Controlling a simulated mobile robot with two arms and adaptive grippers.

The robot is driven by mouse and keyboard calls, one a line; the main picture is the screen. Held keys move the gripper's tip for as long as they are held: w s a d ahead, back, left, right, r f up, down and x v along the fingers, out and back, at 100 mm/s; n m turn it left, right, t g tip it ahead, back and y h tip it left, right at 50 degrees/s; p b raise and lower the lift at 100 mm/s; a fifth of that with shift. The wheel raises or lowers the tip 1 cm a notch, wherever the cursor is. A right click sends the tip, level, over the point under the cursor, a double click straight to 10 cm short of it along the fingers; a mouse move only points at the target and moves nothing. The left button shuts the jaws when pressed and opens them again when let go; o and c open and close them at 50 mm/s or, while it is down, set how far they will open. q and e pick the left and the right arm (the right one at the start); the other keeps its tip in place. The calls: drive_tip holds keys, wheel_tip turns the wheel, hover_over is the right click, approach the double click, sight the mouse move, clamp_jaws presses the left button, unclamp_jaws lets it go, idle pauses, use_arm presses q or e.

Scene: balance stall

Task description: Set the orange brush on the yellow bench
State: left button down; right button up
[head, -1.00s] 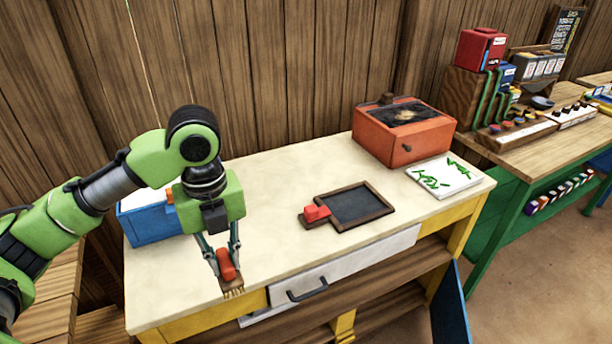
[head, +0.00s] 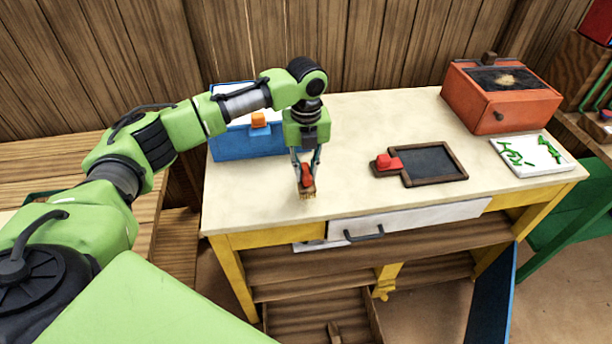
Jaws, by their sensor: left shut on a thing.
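The orange brush (head: 307,177) looks red-orange with a brown body and pale bristles pointing down. My left gripper (head: 305,178) is shut on it, with a finger on each side. It holds the brush upright over the front left part of the yellow bench (head: 343,155), which has a cream top and yellow legs. The bristles are at or just above the top, and I cannot tell whether they touch. My right gripper is not in view.
A blue box (head: 243,144) with an orange block (head: 258,119) stands at the bench's back left. A dark slate (head: 434,165) with a red piece (head: 389,162), an orange-red box (head: 497,100) and a white sheet (head: 531,155) are to the right. The top between brush and slate is clear.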

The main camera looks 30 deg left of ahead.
sight(306, 168)
use_arm(q)
wheel_tip(306, 168, down, 3)
drive_tip(key=shift+w+a+r+p, duration=0.1)
drive_tip(key=shift+w+p, duration=0.05)
drive_tip(key=shift+p, duration=0.55)
drive_tip(key=shift+f, duration=0.4)
drive_tip(key=shift+f, duration=0.15)
drive_tip(key=c, duration=1.9)
unclamp_jaws()
wheel_tip(306, 168, up, 11)
drive_tip(key=shift+w+f+b, duration=0.1)
drive_tip(key=shift+b, duration=1.15)
drive_tip(key=shift+r, duration=0.8)
